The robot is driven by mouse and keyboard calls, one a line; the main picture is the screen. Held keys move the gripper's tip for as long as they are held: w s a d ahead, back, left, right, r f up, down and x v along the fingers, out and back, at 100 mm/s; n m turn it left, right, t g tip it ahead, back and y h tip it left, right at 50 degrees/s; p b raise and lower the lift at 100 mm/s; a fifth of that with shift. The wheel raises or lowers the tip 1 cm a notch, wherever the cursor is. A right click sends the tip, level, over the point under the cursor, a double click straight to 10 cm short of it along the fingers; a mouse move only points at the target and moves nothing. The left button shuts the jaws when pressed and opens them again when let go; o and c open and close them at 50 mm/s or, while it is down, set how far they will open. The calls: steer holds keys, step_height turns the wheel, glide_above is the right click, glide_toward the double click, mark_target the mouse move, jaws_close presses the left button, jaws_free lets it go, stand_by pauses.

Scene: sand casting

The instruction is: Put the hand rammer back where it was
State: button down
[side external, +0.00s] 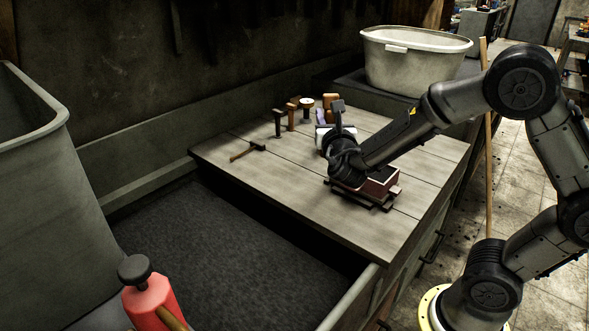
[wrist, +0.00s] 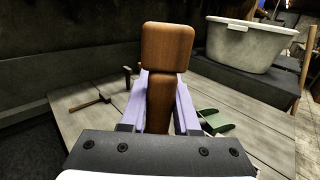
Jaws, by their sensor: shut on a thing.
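The hand rammer (wrist: 168,48) is a brown wooden tool with a rounded block at its upper end and a narrower shaft below. It stands in the middle of the wrist view, and its lower end is hidden behind my gripper's body. My gripper (wrist: 162,95) is shut on the shaft, one lavender finger on each side, just below the block. In the side view the rammer (side external: 330,101) shows as a small orange-brown shape near the back of the wooden table, with my gripper (side external: 321,117) at it. I cannot tell whether the rammer touches the table.
Several upright tools (side external: 291,117) stand left of the rammer on the table (side external: 225,160). A small hammer (side external: 247,151) lies at the left. A dark red box (side external: 382,184) sits under my forearm. A pale tub (side external: 415,65) stands behind. A green object (wrist: 216,122) lies right of my gripper.

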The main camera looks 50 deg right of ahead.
steer(key=shift+w+d+f, duration=0.6)
steer(key=shift+w+f, duration=1.55)
steer(key=shift+w, duration=0.1)
steer(key=shift+w+d+f, duration=0.65)
steer(key=shift+w+f, duration=1.45)
steer(key=shift+w, duration=0.15)
steer(key=shift+w+d+f, duration=0.6)
steer(key=shift+w+f, duration=1.55)
steer(key=shift+w, duration=0.1)
steer(key=shift+f, duration=0.15)
steer(key=c, duration=0.6)
jaws_free()
steer(key=shift+f, duration=0.1)
steer(key=shift+c, duration=0.2)
